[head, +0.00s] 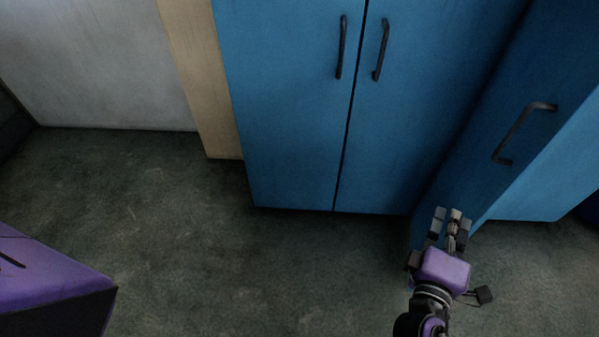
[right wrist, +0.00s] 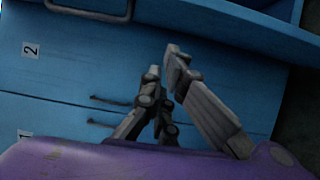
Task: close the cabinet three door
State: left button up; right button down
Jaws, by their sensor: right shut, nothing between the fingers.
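The blue cabinet door with a dark handle (head: 480,120) stands swung out at an angle at the right of the head view. Its dark bar handle (head: 525,130) is near its upper right part. My right gripper (head: 452,213) is low, at the bottom edge of this door. Its fingers are shut and empty, and I cannot tell whether they touch the door. In the right wrist view the fingers (right wrist: 170,62) show in front of blue panels with labels 2 (right wrist: 31,48) and 1 (right wrist: 24,136). No label 3 shows. My left gripper is out of view.
A blue double-door cabinet (head: 295,120) with two dark handles stands shut at the middle. A lighter blue surface (head: 550,185) lies right of the swung-out door. A beige panel (head: 200,80) and a pale wall (head: 100,70) are at left. The dark floor (head: 220,250) in front is clear.

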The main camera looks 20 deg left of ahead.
jog(key=w+d+p, duration=0.2)
jog(key=w+d, duration=0.2)
jog(key=w, duration=0.5)
jog(key=shift+w+d, duration=0.35)
jog(key=shift+d, duration=0.05)
jog(key=shift+d, duration=0.1)
